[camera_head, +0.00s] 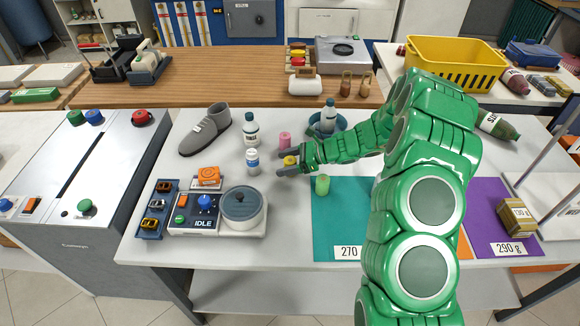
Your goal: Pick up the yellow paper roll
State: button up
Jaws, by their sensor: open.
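The yellow paper roll (290,160) is a small cylinder on the white table, left of the teal mat. My gripper (282,164), at the end of my green arm, is open with a dark finger on either side of the yellow roll. Part of the roll is hidden by the fingers. I cannot tell whether the fingers touch it.
A pink roll (285,138) stands just behind my gripper, and a green roll (322,184) stands at the right on the teal mat (340,222). A teal bowl (319,127) holding a bottle stands behind.

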jog(key=shift+a+f, duration=0.15)
jog(key=shift+a, duration=0.1)
jog(key=c, duration=1.1)
